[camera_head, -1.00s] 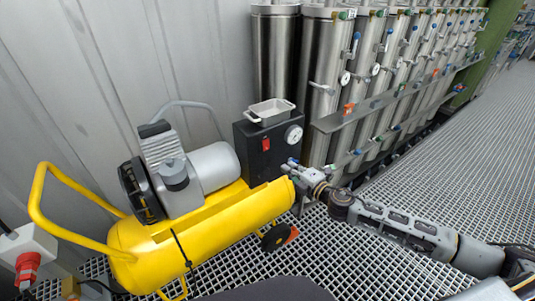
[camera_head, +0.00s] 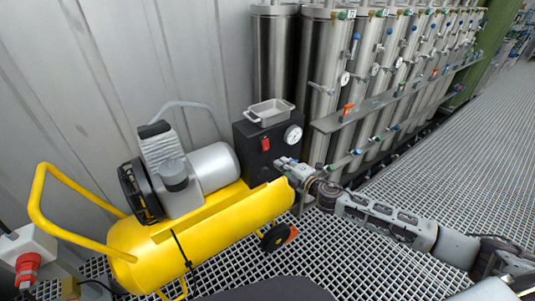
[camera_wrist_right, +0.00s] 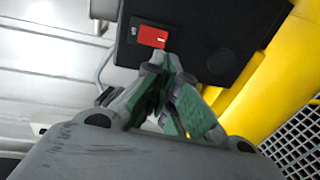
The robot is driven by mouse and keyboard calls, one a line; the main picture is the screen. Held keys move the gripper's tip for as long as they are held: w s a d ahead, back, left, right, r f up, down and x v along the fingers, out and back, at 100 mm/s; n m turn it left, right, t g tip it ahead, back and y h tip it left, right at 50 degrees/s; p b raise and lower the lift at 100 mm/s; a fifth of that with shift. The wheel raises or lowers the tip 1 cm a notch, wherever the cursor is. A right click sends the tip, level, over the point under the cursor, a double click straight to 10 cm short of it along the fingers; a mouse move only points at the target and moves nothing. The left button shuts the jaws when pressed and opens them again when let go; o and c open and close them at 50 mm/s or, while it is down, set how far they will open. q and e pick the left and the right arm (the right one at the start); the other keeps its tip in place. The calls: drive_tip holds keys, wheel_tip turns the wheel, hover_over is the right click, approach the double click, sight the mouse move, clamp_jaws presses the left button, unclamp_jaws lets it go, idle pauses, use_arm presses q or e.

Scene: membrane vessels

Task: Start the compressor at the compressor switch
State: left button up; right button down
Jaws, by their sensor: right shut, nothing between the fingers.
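The compressor (camera_head: 215,212) is yellow with a grey motor and stands at the left on the grating. My right gripper (camera_head: 279,162) is shut and empty, just below and right of the switch in the head view. In the right wrist view, its fingers (camera_wrist_right: 168,66) point at the box just under the switch; I cannot tell whether they touch. My left gripper is not in view.
A pressure gauge (camera_head: 293,134) and a small white tray (camera_head: 269,112) are on the box. Steel vessels (camera_head: 322,80) with valves and a rail stand behind and to the right. A red plug (camera_head: 28,268) is at lower left. The grating at right is clear.

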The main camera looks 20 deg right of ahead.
sight(263, 150)
drive_tip(key=shift+x, duration=4.95)
use_arm(q)
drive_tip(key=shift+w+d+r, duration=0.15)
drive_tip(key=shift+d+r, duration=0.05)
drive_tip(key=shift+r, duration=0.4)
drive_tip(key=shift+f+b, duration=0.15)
drive_tip(key=shift+b, duration=0.15)
